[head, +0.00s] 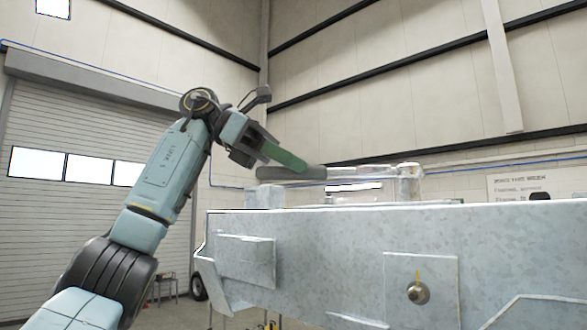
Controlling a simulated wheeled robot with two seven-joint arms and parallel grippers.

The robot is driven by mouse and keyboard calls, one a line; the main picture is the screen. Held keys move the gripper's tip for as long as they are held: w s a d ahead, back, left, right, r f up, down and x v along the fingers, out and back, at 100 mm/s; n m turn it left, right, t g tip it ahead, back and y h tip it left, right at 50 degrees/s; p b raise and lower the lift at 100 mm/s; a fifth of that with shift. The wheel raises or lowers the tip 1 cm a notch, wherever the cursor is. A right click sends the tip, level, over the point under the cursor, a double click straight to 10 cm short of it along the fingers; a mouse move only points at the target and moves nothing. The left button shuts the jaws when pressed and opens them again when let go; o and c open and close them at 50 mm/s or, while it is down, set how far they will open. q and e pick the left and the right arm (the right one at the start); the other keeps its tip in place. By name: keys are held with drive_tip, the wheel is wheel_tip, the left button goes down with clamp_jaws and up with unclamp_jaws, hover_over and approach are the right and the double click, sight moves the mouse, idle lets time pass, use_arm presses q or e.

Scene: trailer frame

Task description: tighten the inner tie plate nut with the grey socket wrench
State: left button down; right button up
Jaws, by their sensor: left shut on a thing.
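My left gripper (290,161) reaches in from the left, above the trailer frame, and is shut on the dark grey handle of the socket wrench (312,173). The wrench lies roughly level, with its bright metal shaft running right to its head (408,171) above the frame's top edge. What the head's lower end touches is hidden or unclear. A square plate (437,272) on the frame's near face carries a nut (418,293) with a yellow mark. I cannot make out the inner tie plate nut; the beam hides what lies behind it. My right gripper is not in view.
The galvanised trailer frame (330,243) fills the lower right, with a raised block (264,197) on its top edge under the wrench handle. A roller door (85,130) stands behind on the left, and a stool (165,288) is on the floor.

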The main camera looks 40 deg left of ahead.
use_arm(q)
drive_tip(key=c, duration=1.9)
unclamp_jaws()
clamp_jaws()
drive_tip(key=shift+s+a+r, duration=0.1)
drive_tip(key=shift+r, duration=0.1)
drive_tip(key=shift+r+p, duration=0.4)
drive_tip(key=shift+p, duration=0.45)
drive_tip(key=shift+r, duration=0.15)
drive_tip(key=shift+r+p, duration=0.3)
drive_tip(key=shift+p, duration=0.3)
drive_tip(key=shift+r, duration=0.2)
